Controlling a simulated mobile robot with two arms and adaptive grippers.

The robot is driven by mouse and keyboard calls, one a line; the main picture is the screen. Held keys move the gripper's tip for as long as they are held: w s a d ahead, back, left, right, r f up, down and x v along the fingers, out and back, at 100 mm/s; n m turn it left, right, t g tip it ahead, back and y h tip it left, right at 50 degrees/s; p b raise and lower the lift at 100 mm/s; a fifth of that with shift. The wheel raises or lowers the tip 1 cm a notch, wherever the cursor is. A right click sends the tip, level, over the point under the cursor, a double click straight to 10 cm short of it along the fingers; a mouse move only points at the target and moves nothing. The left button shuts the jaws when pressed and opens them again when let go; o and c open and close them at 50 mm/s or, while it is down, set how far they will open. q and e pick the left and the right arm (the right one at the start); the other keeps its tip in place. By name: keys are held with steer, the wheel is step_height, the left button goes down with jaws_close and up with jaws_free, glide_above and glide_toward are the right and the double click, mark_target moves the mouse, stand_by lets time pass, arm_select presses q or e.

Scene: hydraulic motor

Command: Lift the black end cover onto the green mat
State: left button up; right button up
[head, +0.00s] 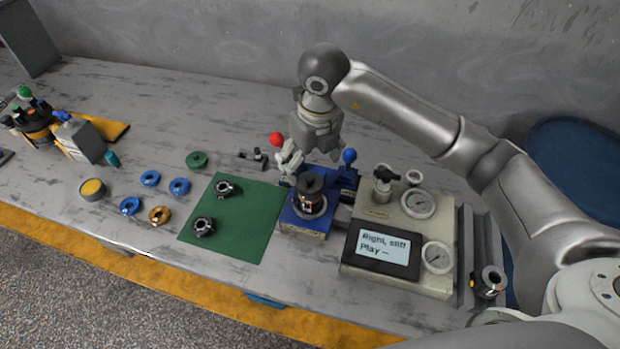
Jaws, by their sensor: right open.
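A black end cover (311,184) sits on top of the motor (309,204), which stands upright in a blue fixture (302,223). The green mat (247,222) lies flat just left of the fixture. Two dark ring-shaped parts rest on it, one near its upper left (225,189) and one near its lower left (203,227). My right gripper (309,162) is open and points down, above and slightly behind the end cover. I cannot tell whether it touches anything there. My left gripper is not in view.
Red (276,139) and blue (349,156) knobs stand beside the fixture. A gauge box (385,217) with a display stands to the right. The mat's right half is bare.

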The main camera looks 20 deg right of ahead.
mark_target(310, 177)
step_height(310, 177, down, 2)
steer(key=shift+w, duration=0.15)
steer(key=shift+w+d+f+p, duration=0.1)
steer(key=shift+f+p, duration=0.45)
steer(key=shift+f, duration=0.05)
steer(key=f, duration=0.1)
steer(key=f+p, duration=0.1)
steer(key=f, duration=0.1)
steer(key=shift+w+d+f, duration=0.15)
steer(key=shift+w+f, duration=0.2)
steer(key=shift+f, duration=0.3)
steer(key=c, duration=1.3)
steer(key=shift+r, duration=0.1)
steer(key=shift+c, duration=0.2)
